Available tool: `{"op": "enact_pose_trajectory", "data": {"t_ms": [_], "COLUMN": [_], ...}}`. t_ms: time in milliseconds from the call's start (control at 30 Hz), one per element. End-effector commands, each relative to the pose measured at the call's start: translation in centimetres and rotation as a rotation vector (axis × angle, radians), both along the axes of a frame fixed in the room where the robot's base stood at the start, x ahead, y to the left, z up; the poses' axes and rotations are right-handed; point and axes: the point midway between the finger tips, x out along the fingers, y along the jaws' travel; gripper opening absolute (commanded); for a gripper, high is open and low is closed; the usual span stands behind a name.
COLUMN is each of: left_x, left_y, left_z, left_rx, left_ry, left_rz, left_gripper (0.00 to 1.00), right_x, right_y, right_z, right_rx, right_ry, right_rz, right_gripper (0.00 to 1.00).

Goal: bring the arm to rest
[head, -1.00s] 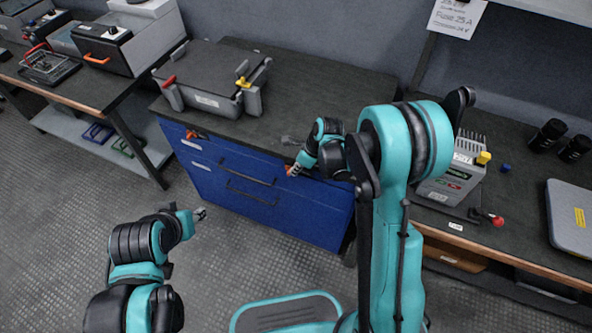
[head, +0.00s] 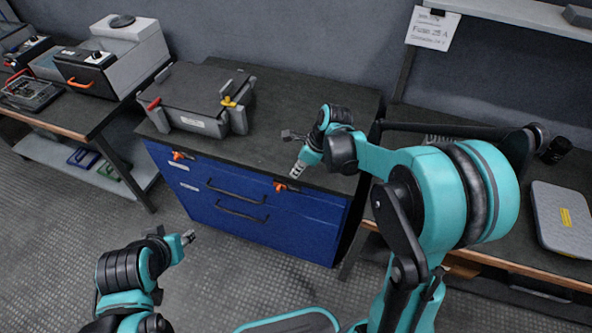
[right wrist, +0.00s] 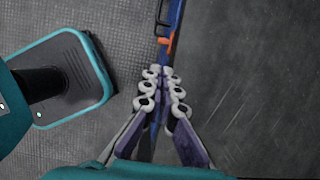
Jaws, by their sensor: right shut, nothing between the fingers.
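My right gripper (head: 297,170) is over the front edge of the middle worktop, above the blue cabinet (head: 240,205). In the right wrist view its fingers (right wrist: 165,75) are together with nothing between them. My right arm is bent, with its big teal elbow at the right of the head view. My left gripper (head: 188,237) hangs over the floor in front of the cabinet at lower left. It is too small to tell whether it is open or shut.
A grey case (head: 195,97) with red and yellow parts stands on the worktop (head: 270,125). Orange latches (head: 281,187) stick out from the cabinet front. A closed grey case (head: 560,217) lies on the right bench. The left bench (head: 70,115) holds several devices. The floor (head: 60,225) at left is clear.

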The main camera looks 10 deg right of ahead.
Motion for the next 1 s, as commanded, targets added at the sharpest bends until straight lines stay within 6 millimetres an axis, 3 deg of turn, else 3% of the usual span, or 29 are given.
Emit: {"op": "enact_pose_trajectory", "data": {"t_ms": [267, 433, 700, 1000], "left_x": [0.0, 0.0, 0.0, 0.0], "left_y": [0.0, 0.0, 0.0, 0.0], "left_z": [0.0, 0.0, 0.0, 0.0], "left_rx": [0.0, 0.0, 0.0, 0.0], "left_ry": [0.0, 0.0, 0.0, 0.0], "left_rz": [0.0, 0.0, 0.0, 0.0], "left_gripper": [0.4, 0.4, 0.4, 0.4], "right_x": [0.0, -1.5, -8.5, -16.0], "right_y": [0.0, -0.1, -0.9, -2.3], "right_z": [0.0, 1.8, 7.0, 8.7], "right_rx": [-0.001, -0.065, -0.404, -0.859], "right_ry": [-0.002, -0.076, -0.366, -0.55], "right_rz": [0.003, 0.144, 0.811, 1.599], "right_gripper": [0.0, 0.0, 0.0, 0.0]}}
